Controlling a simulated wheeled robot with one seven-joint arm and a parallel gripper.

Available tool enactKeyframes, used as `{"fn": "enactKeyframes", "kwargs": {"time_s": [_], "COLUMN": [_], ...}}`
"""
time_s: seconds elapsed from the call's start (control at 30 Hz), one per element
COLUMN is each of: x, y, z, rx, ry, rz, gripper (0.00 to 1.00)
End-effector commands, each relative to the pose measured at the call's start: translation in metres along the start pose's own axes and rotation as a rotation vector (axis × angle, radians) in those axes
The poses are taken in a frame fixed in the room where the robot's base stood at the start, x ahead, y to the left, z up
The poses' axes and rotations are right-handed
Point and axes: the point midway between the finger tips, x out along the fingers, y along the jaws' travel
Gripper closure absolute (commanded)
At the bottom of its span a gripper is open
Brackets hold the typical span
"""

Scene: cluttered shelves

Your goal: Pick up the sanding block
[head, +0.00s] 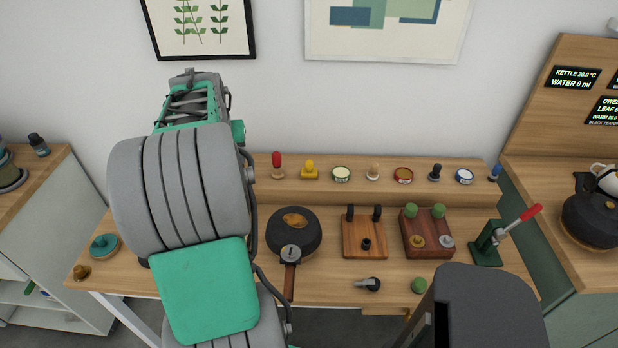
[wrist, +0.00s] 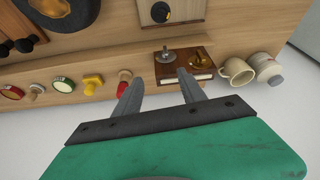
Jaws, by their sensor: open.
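A yellow block with a rounded knob (head: 309,171) stands on the raised back shelf in the head view. It may be the sanding block, but I cannot tell for sure. It also shows in the wrist view (wrist: 92,82), left of my gripper. My gripper (wrist: 160,75) is open and empty in the wrist view, with its fingertips near a dark wooden box (wrist: 200,73) and a red-handled tool (wrist: 125,76). The arm hides my gripper in the head view.
The shelf also holds a green-rimmed tin (head: 341,174), a wooden-knobbed piece (head: 373,171) and more small items. Mugs (wrist: 238,71) stand right of the box. A black round pot (head: 293,232) and wooden blocks (head: 364,238) stand on the lower bench. A wall is behind.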

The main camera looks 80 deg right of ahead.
Motion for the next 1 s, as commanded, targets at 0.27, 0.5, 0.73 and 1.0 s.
{"fn": "enactKeyframes", "kwargs": {"time_s": [0.27,0.5,0.73,1.0], "x": [0.068,0.097,0.136,0.144], "y": [0.197,0.208,0.214,0.215], "z": [-0.047,-0.047,-0.043,-0.043], "rx": [0.388,0.400,0.399,0.398], "ry": [0.020,0.021,0.021,0.024], "rz": [0.150,0.155,0.155,0.154], "gripper": [0.52,0.52,0.52,0.52]}}
